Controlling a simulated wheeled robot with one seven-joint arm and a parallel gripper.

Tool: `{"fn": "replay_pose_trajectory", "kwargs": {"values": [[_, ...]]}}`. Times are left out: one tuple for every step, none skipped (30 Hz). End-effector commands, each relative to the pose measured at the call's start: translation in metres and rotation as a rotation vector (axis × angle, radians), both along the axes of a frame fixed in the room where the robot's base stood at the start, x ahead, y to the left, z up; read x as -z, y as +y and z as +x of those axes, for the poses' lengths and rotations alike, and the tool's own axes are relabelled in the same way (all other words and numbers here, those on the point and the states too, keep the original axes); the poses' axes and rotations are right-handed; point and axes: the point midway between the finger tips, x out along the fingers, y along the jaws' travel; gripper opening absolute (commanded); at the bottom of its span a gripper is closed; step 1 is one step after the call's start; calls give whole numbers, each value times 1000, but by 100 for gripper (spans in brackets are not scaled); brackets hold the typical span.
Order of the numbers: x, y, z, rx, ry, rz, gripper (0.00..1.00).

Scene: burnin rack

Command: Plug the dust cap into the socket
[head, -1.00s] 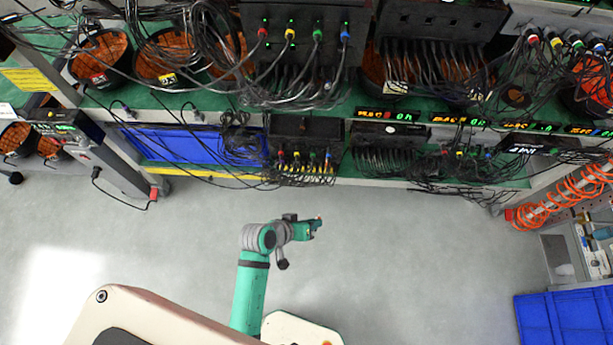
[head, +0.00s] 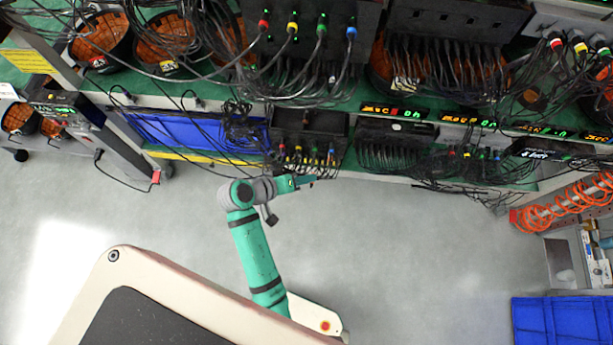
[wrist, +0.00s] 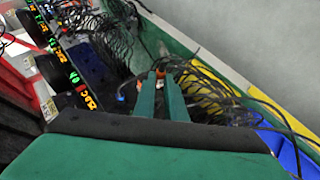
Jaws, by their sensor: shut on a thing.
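My gripper (head: 312,179) is at the front of the rack's lower shelf, just below a dark unit (head: 318,122) with red, yellow, green and blue plugs. In the wrist view, the two green fingers (wrist: 162,78) are close together and point toward the cables. A small orange-red piece (wrist: 160,73) shows at the fingertips; it appears to be the dust cap, mostly hidden by the fingers. I cannot make out the matching socket. A blue plug (wrist: 121,97) is left of the fingers.
Loose black cables hang around the shelf edge near my gripper. A blue bin (head: 205,132) is left of the unit, and a cabled unit (head: 392,145) is to its right. The grey floor (head: 410,260) in front is clear. A blue crate (head: 562,325) stands lower right.

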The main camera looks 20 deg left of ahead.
Motion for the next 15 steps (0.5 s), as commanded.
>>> {"fn": "replay_pose_trajectory", "kwargs": {"values": [[0, 0, 0, 0, 0, 0, 0], [0, 0, 0, 0, 0, 0, 0], [0, 0, 0, 0, 0, 0, 0], [0, 0, 0, -1, 0, -1, 0], [0, 0, 0, 0, 0, 0, 0], [0, 0, 0, 0, 1, 1, 0], [0, 0, 0, 0, 1, 2, 0], [0, 0, 0, -1, 1, 6, 0], [-1, 0, 0, -1, 2, 14, 0], [-1, 0, 0, -2, 4, 23, 0], [-1, 0, 1, -2, 4, 22, 0], [-1, 1, 3, -2, 3, 21, 0], [-1, 1, 5, -2, 3, 21, 0], [-1, 1, 6, -2, 3, 20, 0], [-1, 2, 9, -2, 3, 20, 0]]}}
